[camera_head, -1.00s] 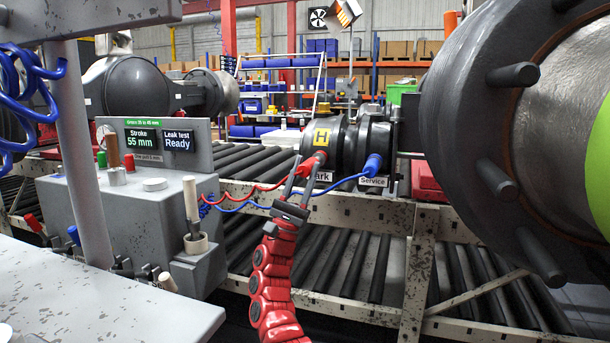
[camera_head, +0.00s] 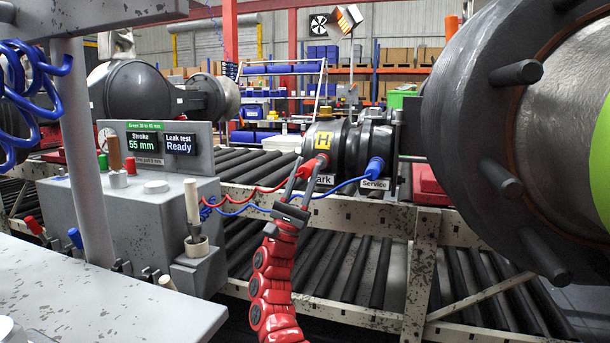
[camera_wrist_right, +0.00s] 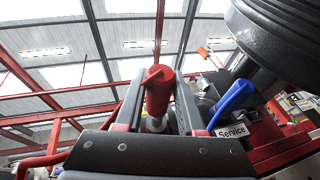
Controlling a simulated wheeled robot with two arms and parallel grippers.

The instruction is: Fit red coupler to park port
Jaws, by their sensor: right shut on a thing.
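The red coupler (camera_head: 309,168) is at the Park port on the lower left of the dark brake chamber (camera_head: 350,143), and its red hose trails to the left. My right gripper (camera_head: 305,177) is shut on the red coupler. In the right wrist view the red coupler (camera_wrist_right: 158,90) stands between the two fingers, with a pale metal end below it. I cannot tell whether it is fully seated, as the fingers partly hide the port. The Park label (camera_head: 323,181) is partly covered by a finger. My left gripper is not in view.
A blue coupler (camera_head: 375,167) sits at the port marked Service (camera_head: 375,184), close right of my gripper. A grey test console (camera_head: 150,200) at the left reads "Stroke 55 mm" and "Leak test Ready". A large dark hub (camera_head: 470,130) fills the right. Rollers lie below.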

